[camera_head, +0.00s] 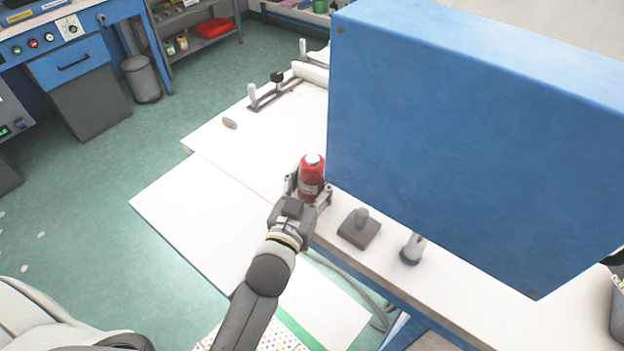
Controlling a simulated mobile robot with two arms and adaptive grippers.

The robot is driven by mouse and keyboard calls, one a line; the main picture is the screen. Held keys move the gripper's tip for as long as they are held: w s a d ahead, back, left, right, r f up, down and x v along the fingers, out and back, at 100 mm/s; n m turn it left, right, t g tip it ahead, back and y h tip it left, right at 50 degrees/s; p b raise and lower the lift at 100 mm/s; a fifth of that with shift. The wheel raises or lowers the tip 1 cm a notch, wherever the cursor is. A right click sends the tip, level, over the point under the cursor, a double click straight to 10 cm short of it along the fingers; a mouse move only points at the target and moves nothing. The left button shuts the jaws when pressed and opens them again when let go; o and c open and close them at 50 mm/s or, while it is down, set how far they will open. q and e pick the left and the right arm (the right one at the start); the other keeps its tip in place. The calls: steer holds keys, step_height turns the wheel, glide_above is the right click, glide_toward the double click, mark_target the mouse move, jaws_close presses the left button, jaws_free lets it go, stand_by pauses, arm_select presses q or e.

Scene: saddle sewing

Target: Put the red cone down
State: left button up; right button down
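The red cone (311,180), a spool of red thread with a pale top, is upright between the fingers of my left gripper (308,190). The fingers sit on both sides of it and appear shut on it. It is over the white table (240,215), close to the left edge of the big blue box-shaped housing (470,140). The gripper hides the cone's base, so I cannot tell whether it touches the table. My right gripper is not in view.
A dark block with a rounded grey knob (359,228) and a small pale post on a dark base (412,248) stand right of the cone. A clamp rail (275,95) and a small grey object (229,123) lie further back. The table's left part is clear.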

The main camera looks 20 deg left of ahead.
arm_select(q)
steer(key=shift+f, duration=0.1)
steer(key=o, duration=1.1)
steer(key=shift+s, duration=0.1)
